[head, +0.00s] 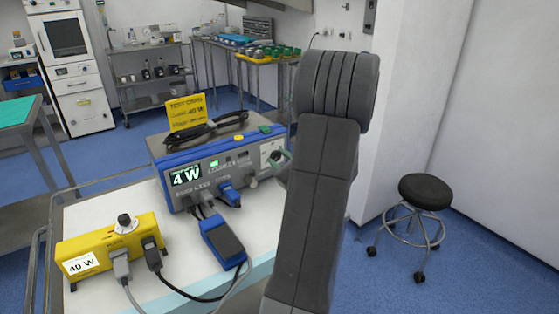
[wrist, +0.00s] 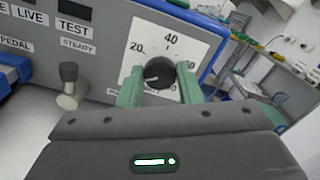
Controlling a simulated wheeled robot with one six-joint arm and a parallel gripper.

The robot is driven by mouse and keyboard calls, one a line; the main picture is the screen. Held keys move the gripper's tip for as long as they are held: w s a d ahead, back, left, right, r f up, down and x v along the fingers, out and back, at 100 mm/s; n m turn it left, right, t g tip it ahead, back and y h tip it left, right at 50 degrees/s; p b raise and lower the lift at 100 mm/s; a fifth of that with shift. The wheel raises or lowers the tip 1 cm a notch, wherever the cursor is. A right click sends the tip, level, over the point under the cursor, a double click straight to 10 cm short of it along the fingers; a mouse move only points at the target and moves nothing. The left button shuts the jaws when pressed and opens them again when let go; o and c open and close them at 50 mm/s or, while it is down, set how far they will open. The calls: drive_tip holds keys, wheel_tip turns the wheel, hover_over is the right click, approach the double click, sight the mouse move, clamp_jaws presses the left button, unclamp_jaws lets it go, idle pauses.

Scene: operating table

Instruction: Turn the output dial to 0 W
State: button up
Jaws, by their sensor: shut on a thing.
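The output dial (wrist: 160,74) is a black round knob on a white scale plate in the wrist view, with 20 and 40 readable and the lower right figures partly hidden. A pale mark on the knob points to the lower left. My gripper (wrist: 161,88) has green fingers on either side of the knob and is shut on it. In the head view my gripper (head: 281,160) is at the right end of the generator (head: 218,166), and the knob is hidden there. The generator's display (head: 187,175) reads 4 W.
A yellow box (head: 108,246) labelled 40 W, with a black knob on top, stands on the trolley (head: 95,211). A blue pedal-like block (head: 222,243) and cables lie before the generator. A metal knob (wrist: 70,88) is left of my fingers.

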drive_tip(key=n+b, duration=0.1)
drive_tip(key=b, duration=0.2)
drive_tip(key=shift+f+n, duration=0.3)
drive_tip(key=shift+n, duration=0.1)
drive_tip(key=shift+r+n+b, duration=0.25)
drive_tip(key=shift+n+b, duration=0.25)
drive_tip(key=shift+b, duration=0.25)
drive_tip(key=o, duration=1)
drive_tip(key=v, duration=1.4)
drive_tip(key=shift+p, duration=0.4)
drive_tip(key=shift+w+a, duration=0.1)
